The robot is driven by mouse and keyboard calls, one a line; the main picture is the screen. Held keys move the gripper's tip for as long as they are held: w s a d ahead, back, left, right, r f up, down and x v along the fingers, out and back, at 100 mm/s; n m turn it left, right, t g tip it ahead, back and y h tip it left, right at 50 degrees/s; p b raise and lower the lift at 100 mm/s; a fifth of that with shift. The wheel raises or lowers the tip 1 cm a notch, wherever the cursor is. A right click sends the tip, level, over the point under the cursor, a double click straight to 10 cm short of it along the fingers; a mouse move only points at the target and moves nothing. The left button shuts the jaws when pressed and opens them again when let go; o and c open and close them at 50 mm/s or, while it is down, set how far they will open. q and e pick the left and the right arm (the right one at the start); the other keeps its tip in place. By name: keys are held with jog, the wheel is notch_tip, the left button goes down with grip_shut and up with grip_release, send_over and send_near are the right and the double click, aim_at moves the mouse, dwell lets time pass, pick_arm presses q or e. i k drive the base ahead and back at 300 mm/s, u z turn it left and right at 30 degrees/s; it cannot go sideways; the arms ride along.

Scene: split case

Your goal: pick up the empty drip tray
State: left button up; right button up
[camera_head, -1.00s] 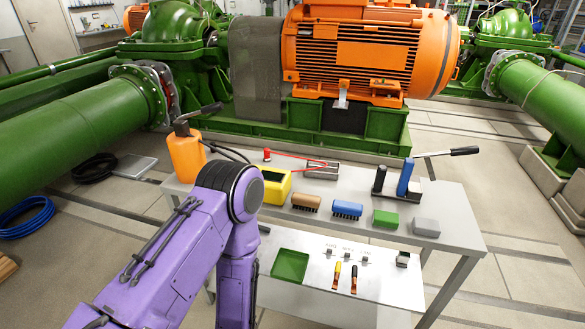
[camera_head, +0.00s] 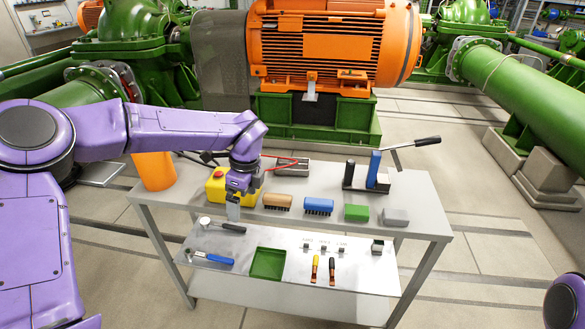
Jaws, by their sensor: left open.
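The drip tray (camera_head: 268,263), a shallow green square tray, lies empty on the lower front shelf of the grey bench. My left gripper (camera_head: 233,212) points down above the bench's front edge, up and to the left of the tray and apart from it. It is open and holds nothing that I can see. My right gripper is out of view.
A yellow box (camera_head: 216,190) stands close behind my left gripper. Brushes (camera_head: 318,206) and a green block (camera_head: 356,213) line the upper bench. Beside the tray lie a blue-handled tool (camera_head: 214,258) and two small brushes (camera_head: 331,270). An orange container (camera_head: 153,170) stands at the left.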

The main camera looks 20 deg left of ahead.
aim_at(292, 167)
jog(key=i, duration=0.95)
